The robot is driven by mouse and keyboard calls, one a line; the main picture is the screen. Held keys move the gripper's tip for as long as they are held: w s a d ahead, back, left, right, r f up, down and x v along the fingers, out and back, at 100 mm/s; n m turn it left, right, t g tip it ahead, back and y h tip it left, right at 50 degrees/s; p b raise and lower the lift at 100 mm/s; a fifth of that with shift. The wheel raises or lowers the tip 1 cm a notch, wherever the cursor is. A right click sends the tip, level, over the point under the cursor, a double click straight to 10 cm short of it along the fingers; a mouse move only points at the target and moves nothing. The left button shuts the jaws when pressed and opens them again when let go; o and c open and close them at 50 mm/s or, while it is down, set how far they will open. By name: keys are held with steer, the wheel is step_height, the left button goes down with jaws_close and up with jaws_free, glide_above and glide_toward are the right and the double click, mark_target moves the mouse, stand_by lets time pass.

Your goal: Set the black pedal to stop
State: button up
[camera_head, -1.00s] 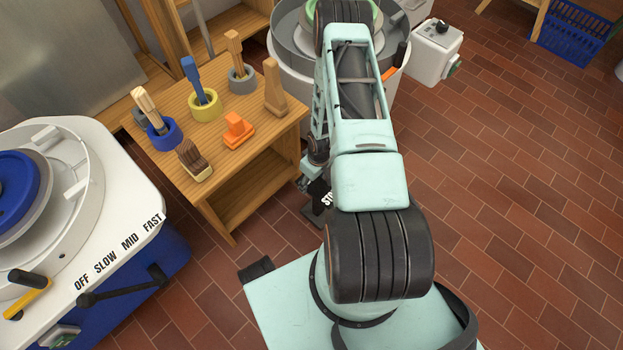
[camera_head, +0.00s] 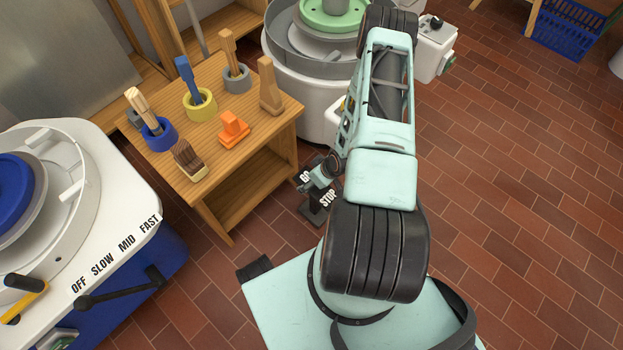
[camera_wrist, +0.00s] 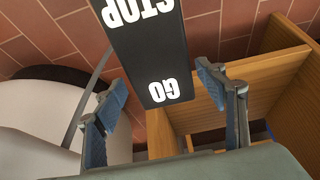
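The black pedal (camera_head: 326,208) stands on the floor between the wooden table and my base, with white GO and STOP lettering at opposite ends. In the head view my gripper (camera_head: 314,183) is over its GO end and hides part of it. In the wrist view the pedal (camera_wrist: 147,50) extends from the top edge down between my gripper's (camera_wrist: 161,80) two blue-grey fingers, with GO nearest and STOP partly cut off. The fingers are apart and hold nothing. Contact and which pedal end is lower I cannot tell.
A wooden table (camera_head: 278,128) with brushes and pots stands left of the pedal. A white wheel with a green disc (camera_head: 300,110) is behind it. Another wheel with a speed lever (camera_head: 120,287) is at left.

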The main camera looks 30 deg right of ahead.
mark_target(322, 191)
steer(key=shift+o, duration=0.2)
steer(key=v, duration=1.2)
steer(key=shift+a+r, duration=0.1)
stand_by(0.4)
